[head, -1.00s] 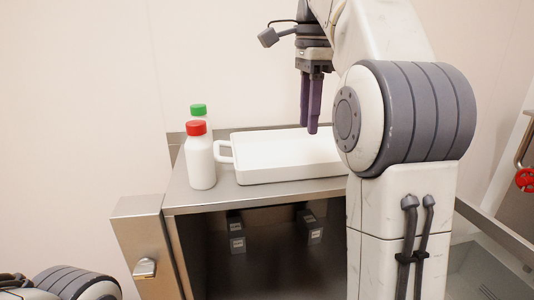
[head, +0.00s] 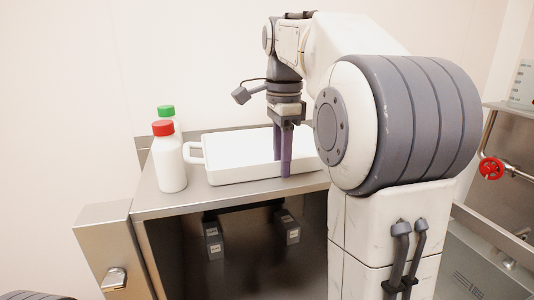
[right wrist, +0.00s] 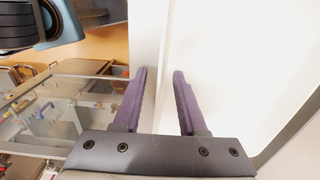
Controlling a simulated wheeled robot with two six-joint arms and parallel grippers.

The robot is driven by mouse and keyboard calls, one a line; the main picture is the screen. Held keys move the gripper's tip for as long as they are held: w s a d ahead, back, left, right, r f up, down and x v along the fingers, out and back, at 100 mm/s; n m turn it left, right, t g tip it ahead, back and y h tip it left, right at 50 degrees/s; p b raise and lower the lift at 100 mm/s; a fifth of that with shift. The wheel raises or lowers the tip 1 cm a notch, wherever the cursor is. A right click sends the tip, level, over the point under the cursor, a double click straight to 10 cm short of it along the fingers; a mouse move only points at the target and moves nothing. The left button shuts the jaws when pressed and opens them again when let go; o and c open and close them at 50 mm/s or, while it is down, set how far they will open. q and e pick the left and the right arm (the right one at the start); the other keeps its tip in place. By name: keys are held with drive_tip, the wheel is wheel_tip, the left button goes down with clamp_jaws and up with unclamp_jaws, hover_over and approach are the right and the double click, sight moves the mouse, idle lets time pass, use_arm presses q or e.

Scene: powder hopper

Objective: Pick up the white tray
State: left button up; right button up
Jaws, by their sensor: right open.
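The white tray (head: 238,172) lies on the metal cabinet top in the head view, with a loop handle (head: 194,152) at its left end. Its right end is hidden behind my right arm. My right gripper (head: 281,168) points down at the tray's near side, purple fingers open. One finger is in front of the near wall and the other is on the inner side. In the right wrist view, the tray's wall (right wrist: 150,35) runs between the open fingers (right wrist: 160,72). I cannot tell whether either finger touches it. My left gripper is out of view.
A white bottle with a red cap (head: 170,165) stands just left of the tray handle. A green-capped bottle (head: 167,112) is behind it. The cabinet (head: 160,204) is open at the front below. A red valve wheel (head: 491,168) is at the far right.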

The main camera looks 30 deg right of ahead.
clamp_jaws()
idle(1.4)
